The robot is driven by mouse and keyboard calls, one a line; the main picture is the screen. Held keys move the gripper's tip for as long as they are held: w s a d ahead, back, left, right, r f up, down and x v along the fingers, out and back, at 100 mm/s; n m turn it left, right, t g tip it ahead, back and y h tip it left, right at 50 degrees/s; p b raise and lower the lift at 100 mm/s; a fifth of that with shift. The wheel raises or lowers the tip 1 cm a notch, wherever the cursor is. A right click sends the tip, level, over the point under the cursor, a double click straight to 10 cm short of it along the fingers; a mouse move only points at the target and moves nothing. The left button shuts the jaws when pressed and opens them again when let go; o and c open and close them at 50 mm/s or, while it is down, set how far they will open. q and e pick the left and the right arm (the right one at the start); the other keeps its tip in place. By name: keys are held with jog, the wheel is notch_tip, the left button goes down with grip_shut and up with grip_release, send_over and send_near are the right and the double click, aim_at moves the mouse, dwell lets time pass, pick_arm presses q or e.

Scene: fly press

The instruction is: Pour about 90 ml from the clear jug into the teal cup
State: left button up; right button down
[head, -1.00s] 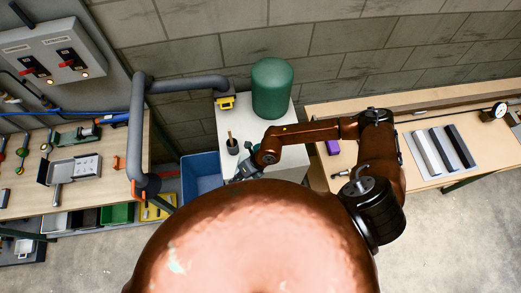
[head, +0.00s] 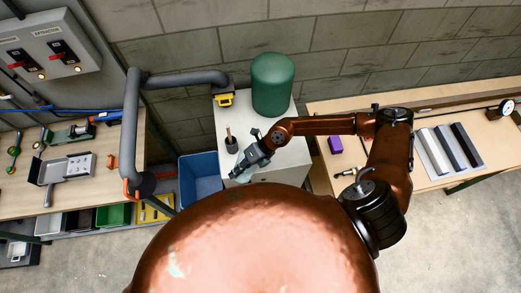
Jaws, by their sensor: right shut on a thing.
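My right gripper (head: 238,173) is over the front left part of the white cabinet top, pointing down and left. It is shut on a pale, see-through thing (head: 244,177), which looks like the clear jug. Most of that thing is hidden by the gripper and by my own copper-coloured body, so its tilt and contents cannot be told. I cannot make out a teal cup. My left gripper is not in view.
A dark pot (head: 231,146) with a wooden-handled tool stands close behind the gripper. A big green cylinder (head: 272,84) stands at the back of the white cabinet (head: 290,165). A blue bin (head: 201,178) is left of it. Benches (head: 412,176) stand either side.

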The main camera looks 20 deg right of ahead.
jog(key=shift+w+d+r+y+b, duration=0.1)
jog(key=shift+d+r+y+b, duration=0.2)
jog(key=shift+b, duration=0.6)
jog(key=shift+r, duration=0.35)
jog(key=shift+w+d+r+g+y+b, duration=0.4)
jog(key=shift+d+r+g+y+b, duration=0.25)
jog(key=shift+b, duration=0.85)
jog(key=shift+a+r, duration=0.1)
jog(key=shift+a, duration=0.05)
